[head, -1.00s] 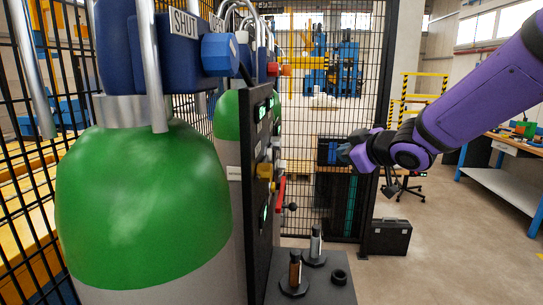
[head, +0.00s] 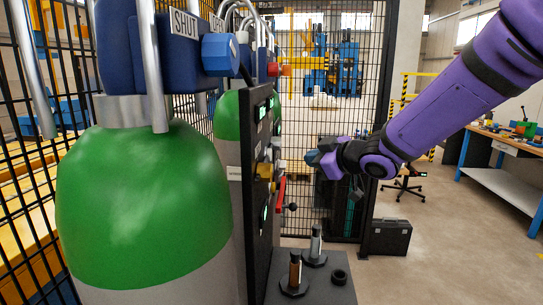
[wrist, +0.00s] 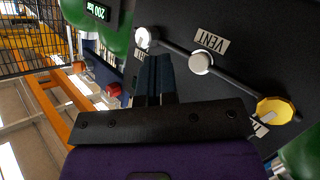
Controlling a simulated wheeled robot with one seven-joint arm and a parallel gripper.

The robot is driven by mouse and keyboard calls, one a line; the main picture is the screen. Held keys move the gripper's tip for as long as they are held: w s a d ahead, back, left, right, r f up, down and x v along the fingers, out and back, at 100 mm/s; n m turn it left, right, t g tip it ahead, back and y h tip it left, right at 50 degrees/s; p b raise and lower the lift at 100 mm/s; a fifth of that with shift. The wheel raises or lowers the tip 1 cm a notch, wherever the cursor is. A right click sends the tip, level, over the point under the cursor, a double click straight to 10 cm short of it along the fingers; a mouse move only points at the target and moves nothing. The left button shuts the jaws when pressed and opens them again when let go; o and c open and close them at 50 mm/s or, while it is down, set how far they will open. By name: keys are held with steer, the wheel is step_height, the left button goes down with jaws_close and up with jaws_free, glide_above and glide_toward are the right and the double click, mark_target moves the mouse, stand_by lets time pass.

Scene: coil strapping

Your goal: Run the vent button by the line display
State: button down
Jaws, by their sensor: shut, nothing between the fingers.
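The dark upright panel (head: 256,200) is seen nearly edge-on in the head view. In the wrist view a round white button (wrist: 201,62) sits on it beside a VENT label (wrist: 209,41). A lit display (wrist: 97,10) reading about 200 bar shows at the top left of the wrist view; whether it is the line display I cannot tell. My gripper (head: 312,158) is shut and empty, to the right of the panel and apart from it in the head view. In the wrist view its fingertips (wrist: 154,62) point at the panel, left of the white button.
A yellow knob (wrist: 275,110) and a pale round fitting (wrist: 146,38) lie along a dark line on the panel. A red lever (head: 281,193) sticks out from it. Green-topped cylinders (head: 140,205) stand left. Below are posts on a dark stand (head: 320,288).

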steer(key=a, duration=0.6)
steer(key=shift+w+a, duration=0.1)
steer(key=shift+a, duration=0.1)
stand_by(2.0)
steer(key=shift+a, duration=0.3)
steer(key=shift+a, duration=0.5)
stand_by(1.4)
steer(key=shift+d, duration=0.9)
steer(key=shift+d, duration=2.5)
